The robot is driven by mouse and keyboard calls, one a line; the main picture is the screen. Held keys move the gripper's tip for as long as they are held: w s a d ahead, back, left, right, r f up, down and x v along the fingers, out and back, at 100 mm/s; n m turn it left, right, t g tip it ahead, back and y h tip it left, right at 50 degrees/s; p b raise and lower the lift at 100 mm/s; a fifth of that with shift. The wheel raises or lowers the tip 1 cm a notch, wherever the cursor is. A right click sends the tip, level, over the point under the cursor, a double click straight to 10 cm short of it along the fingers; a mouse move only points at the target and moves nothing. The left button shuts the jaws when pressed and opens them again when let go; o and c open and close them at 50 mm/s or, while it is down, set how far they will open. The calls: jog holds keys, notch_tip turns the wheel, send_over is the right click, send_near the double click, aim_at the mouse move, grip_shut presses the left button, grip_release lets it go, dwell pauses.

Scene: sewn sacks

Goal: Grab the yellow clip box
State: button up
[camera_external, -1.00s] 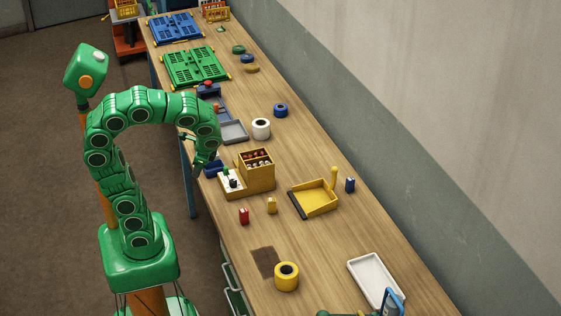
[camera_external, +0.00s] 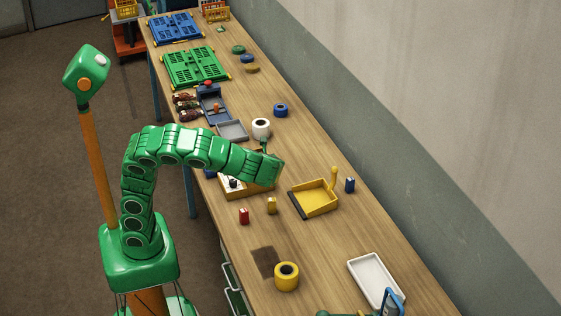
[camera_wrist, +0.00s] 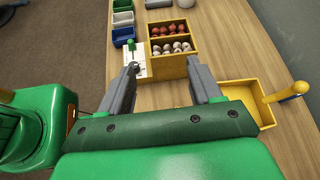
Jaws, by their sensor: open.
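A yellow divided bin (camera_wrist: 173,28) with red and white round items stands beyond my fingers, beside a white panel with a green knob (camera_wrist: 132,58).

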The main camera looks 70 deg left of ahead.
aim_at(271, 202)
jog(key=w+d+m+t+y, duration=0.1)
jog(key=w+d+m+t, duration=0.15)
jog(key=w+d, duration=0.2)
jog(key=shift+m+g, duration=0.25)
jog(key=shift+g, duration=0.1)
jog(key=f, duration=2)
jog(key=shift+s+f, duration=0.1)
jog(key=shift+s, duration=0.25)
jog(key=shift+w+a+f, duration=0.1)
jog(key=shift+a+f, duration=0.25)
jog(key=shift+s+x, duration=0.1)
jog(key=shift+x, duration=1.7)
jog(key=shift+s+x, duration=0.15)
jog(key=shift+x, duration=1.6)
jog(key=shift+f, duration=0.2)
jog(key=c, duration=1)
jog(key=shift+c, duration=0.2)
jog(key=shift+r, duration=0.1)
